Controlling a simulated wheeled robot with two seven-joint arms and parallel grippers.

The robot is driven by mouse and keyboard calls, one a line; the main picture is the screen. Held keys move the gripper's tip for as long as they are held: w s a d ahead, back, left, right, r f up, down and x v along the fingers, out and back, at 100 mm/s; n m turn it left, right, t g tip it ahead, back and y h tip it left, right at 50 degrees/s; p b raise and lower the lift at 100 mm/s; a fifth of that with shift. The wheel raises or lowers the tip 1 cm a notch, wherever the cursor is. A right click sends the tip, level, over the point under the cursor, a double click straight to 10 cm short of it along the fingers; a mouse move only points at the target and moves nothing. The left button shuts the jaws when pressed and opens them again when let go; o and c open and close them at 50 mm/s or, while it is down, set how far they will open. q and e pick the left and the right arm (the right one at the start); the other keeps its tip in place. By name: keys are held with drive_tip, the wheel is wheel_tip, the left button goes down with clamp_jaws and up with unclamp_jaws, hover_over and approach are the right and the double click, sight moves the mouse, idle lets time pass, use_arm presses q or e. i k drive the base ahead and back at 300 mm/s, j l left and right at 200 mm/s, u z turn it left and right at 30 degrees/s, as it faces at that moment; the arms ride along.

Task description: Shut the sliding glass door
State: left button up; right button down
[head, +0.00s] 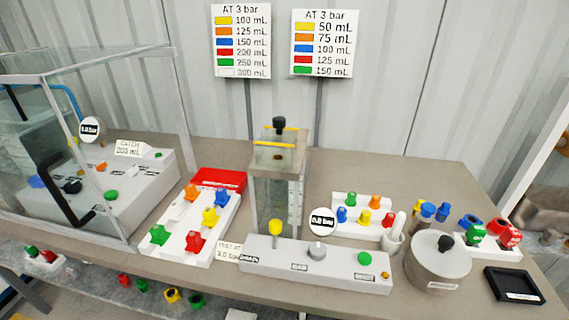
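A glass cabinet with a pale metal frame (88,163) stands at the left end of the bench. A black bar handle (52,184) shows on its front glass, left of the front corner post. The sliding door's own edges are hard to make out in the clear glass, and I cannot tell how far it is open. The cabinet runs out of the picture at the left. Inside it is a grey pump unit (140,182) with a round gauge (90,129) and a "CATCH 200 mL" card (131,149). Neither of my grippers is in view.
Right of the cabinet are a white tray of coloured knobs (180,242), a red block (218,179), a tall clear vessel (277,185), a grey control box (330,265), a round grey canister (437,266) and a black tray (513,285). Two label boards (241,41) hang behind.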

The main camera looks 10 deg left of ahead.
sight(12, 66)
drive_tip(key=u, duration=1.85)
drive_tip(key=l+u, duration=0.15)
drive_tip(key=u, duration=0.2)
